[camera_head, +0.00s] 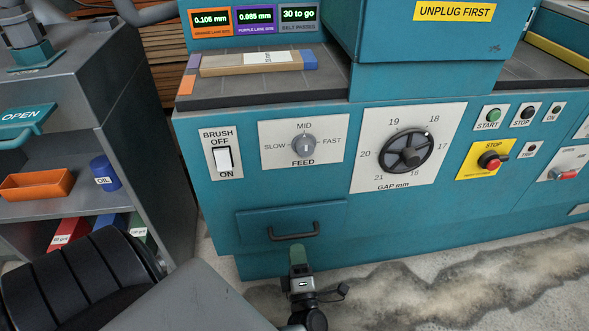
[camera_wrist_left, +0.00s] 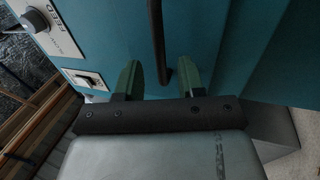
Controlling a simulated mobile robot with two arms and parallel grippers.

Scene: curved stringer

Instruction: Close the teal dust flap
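The teal dust flap (camera_head: 262,222) is the low panel on the front of the teal machine, with a dark bar handle (camera_head: 293,231). I cannot tell clearly how far the flap stands out. My left gripper (camera_head: 298,252) is just below the handle in the head view, its green fingertips pointing up toward it. In the left wrist view the two green fingertips (camera_wrist_left: 160,78) are apart, and the dark handle bar (camera_wrist_left: 156,35) shows in the gap between them. I see no clear contact. My right gripper is not in view.
The machine front carries a brush switch (camera_head: 222,159), a feed knob (camera_head: 304,145), a gap dial (camera_head: 408,152) and a red stop button (camera_head: 490,160). A grey shelf unit (camera_head: 75,100) stands at the left, with a teal OPEN handle (camera_head: 22,122).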

